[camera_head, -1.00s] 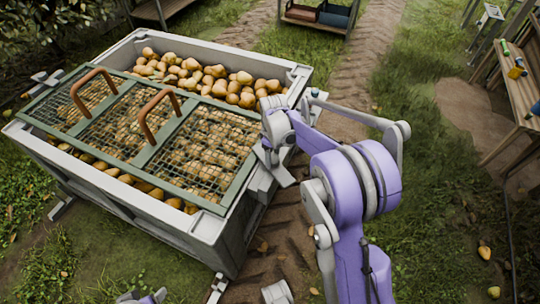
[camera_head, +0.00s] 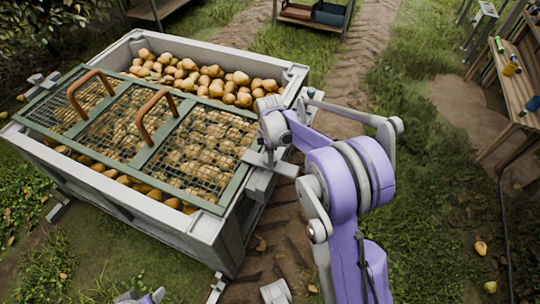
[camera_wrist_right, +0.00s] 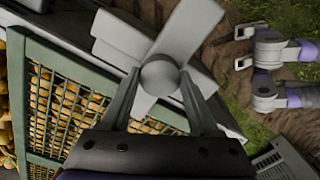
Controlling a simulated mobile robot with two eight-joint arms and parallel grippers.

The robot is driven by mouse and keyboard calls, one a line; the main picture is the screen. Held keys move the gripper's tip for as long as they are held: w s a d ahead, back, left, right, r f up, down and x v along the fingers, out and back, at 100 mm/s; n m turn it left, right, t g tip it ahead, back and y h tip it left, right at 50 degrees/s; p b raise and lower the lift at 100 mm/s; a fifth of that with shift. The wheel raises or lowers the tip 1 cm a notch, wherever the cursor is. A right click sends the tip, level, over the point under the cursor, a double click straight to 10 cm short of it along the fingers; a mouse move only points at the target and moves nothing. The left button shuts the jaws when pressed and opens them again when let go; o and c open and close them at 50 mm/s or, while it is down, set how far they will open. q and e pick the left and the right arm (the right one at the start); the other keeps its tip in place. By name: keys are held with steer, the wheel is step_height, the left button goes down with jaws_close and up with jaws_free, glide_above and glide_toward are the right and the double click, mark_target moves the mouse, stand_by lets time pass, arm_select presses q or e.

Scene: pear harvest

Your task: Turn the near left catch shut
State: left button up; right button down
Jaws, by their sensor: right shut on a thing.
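A wire-mesh lid (camera_head: 152,160) with a green frame and two brown handles lies across a grey bin (camera_head: 200,226) of pears. My right gripper (camera_head: 268,156) is at the lid's right end. In the right wrist view my right gripper (camera_wrist_right: 158,98) has its two fingers on either side of the round knob of a grey catch (camera_wrist_right: 160,74) and is shut on it. The catch's broad bar (camera_wrist_right: 190,32) slants past the lid frame's edge and crosses another grey bar. In the head view my arm partly hides this catch. A piece of my left arm (camera_head: 142,298) shows at the bottom edge; its jaw is unclear.
Another grey catch (camera_head: 38,82) is at the lid's far left end. Pears (camera_head: 215,82) fill the uncovered back of the bin. A wooden bench (camera_head: 520,85) with bottles stands at right. Grass and a dirt track surround the bin.

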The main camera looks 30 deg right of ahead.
stand_by(0.3)
steer(key=shift+c, duration=0.6)
jaws_free()
step_height(320, 180, up, 11)
steer(key=p, duration=0.2)
